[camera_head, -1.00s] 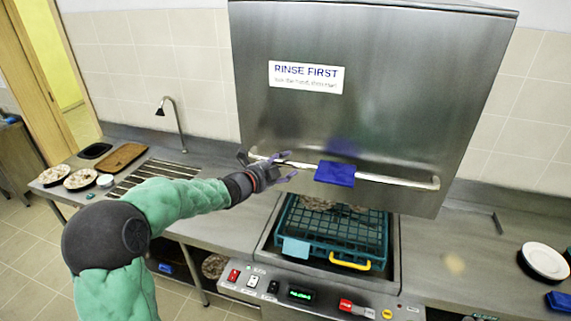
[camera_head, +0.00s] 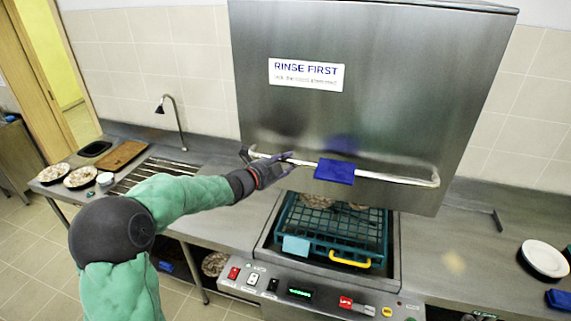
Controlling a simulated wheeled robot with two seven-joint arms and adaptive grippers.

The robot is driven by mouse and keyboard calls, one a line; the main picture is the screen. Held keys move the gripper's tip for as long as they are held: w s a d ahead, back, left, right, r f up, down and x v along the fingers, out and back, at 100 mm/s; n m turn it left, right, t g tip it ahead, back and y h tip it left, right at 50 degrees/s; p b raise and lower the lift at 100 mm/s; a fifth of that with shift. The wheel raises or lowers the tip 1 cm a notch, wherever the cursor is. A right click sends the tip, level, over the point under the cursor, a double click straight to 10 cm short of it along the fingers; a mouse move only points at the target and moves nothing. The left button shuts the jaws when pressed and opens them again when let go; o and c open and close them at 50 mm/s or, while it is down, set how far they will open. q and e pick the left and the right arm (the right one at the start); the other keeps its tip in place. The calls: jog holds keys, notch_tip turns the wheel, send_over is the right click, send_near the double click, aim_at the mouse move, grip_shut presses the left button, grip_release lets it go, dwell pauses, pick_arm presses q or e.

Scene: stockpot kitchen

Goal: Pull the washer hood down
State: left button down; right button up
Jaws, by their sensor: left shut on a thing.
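The washer hood (camera_head: 400,105) is a large steel box with a "RINSE FIRST" label, raised above the washer bed. Its bar handle (camera_head: 400,181) runs along the lower front, with a blue cloth (camera_head: 334,172) hung over the middle. My left gripper (camera_head: 278,165) is at the left part of the bar, left of the cloth, and is shut on the handle. The fingers partly hide the bar there. My right gripper is not in view.
A teal dish rack (camera_head: 318,232) with a yellow handle sits in the washer under the hood. The control panel (camera_head: 300,293) is in front. Dirty plates (camera_head: 80,177) and a brown board (camera_head: 122,155) lie on the left counter. White plates (camera_head: 545,259) stand on the right counter.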

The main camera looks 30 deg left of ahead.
pick_arm(q)
notch_tip(320, 180, down, 42)
jog(key=b, duration=3.8)
jog(key=shift+f, duration=0.2)
jog(key=shift+d+f, duration=0.1)
jog(key=shift+f, duration=0.05)
jog(key=c, duration=0.8)
grip_release()
jog(key=shift+c, duration=0.2)
jog(key=shift+s+r, duration=0.15)
jog(key=shift+r, duration=0.05)
jog(key=v, duration=1.1)
jog(key=shift+s, duration=0.4)
